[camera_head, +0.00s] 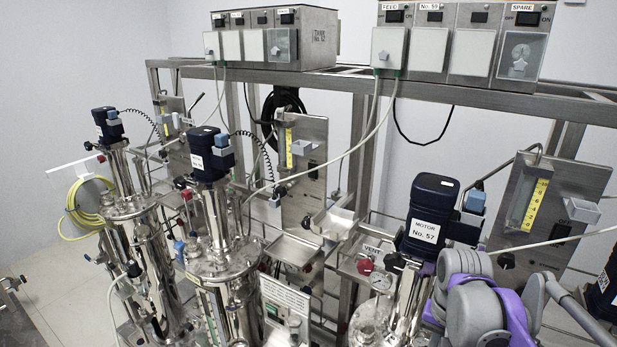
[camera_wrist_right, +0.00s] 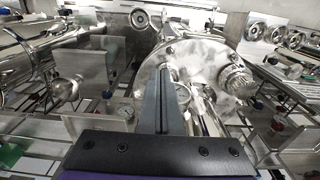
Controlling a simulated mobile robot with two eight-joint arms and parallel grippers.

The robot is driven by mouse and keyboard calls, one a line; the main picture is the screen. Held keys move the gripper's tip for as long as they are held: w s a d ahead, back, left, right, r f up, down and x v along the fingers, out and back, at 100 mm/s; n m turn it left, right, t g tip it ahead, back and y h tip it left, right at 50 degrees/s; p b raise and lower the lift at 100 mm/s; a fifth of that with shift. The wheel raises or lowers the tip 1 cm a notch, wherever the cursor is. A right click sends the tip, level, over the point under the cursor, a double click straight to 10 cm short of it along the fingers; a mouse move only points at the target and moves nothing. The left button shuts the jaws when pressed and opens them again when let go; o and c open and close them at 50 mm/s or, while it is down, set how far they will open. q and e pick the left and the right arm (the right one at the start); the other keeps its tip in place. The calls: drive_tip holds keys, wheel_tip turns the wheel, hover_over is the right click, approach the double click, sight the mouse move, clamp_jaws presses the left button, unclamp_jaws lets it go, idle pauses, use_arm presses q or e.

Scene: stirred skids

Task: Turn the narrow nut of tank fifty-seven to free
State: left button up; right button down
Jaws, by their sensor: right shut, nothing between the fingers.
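The dark blue motor (camera_head: 423,215) labelled No. 57 stands above a shiny steel tank (camera_head: 372,325) in the head view. In the right wrist view a round steel lid (camera_wrist_right: 208,58) with bolts around its rim fills the middle. A ribbed steel fitting (camera_wrist_right: 237,80) sits on the lid's right side. My right gripper (camera_wrist_right: 166,78) is shut and empty, its fingertips overlapping the lid's near left part in the picture. I cannot tell whether they touch. Which fitting is the narrow nut is unclear. In the head view my purple and grey right arm hides part of the tank top. My left gripper is out of view.
Two more tanks with blue motors (camera_head: 208,158) stand left. Control boxes (camera_head: 460,40) sit on the steel frame above. A red VENT knob (camera_head: 365,266) and a panel with a yellow scale (camera_head: 535,203) flank motor 57. Pipes and cables crowd the space.

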sight(417, 345)
drive_tip(key=a, duration=0.1)
drive_tip(key=w+a+r, duration=0.1)
drive_tip(key=shift+w+a+r, duration=0.1)
drive_tip(key=shift+a, duration=0.25)
drive_tip(key=shift+w+a, duration=0.1)
drive_tip(key=shift+w, duration=0.05)
drive_tip(key=shift+w+f, duration=0.1)
drive_tip(key=shift+f, duration=0.3)
drive_tip(key=f+b, duration=0.1)
drive_tip(key=f, duration=0.2)
drive_tip(key=f+b, duration=0.2)
drive_tip(key=f, duration=0.1)
drive_tip(key=shift+s+f, duration=0.2)
drive_tip(key=shift+f, duration=0.05)
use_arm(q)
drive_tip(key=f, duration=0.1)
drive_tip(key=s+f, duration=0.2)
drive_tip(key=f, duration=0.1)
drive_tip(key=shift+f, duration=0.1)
use_arm(e)
drive_tip(key=shift+w, duration=0.1)
drive_tip(key=shift+w+d+r, duration=0.1)
drive_tip(key=shift+d+r, duration=0.05)
drive_tip(key=shift+d, duration=0.2)
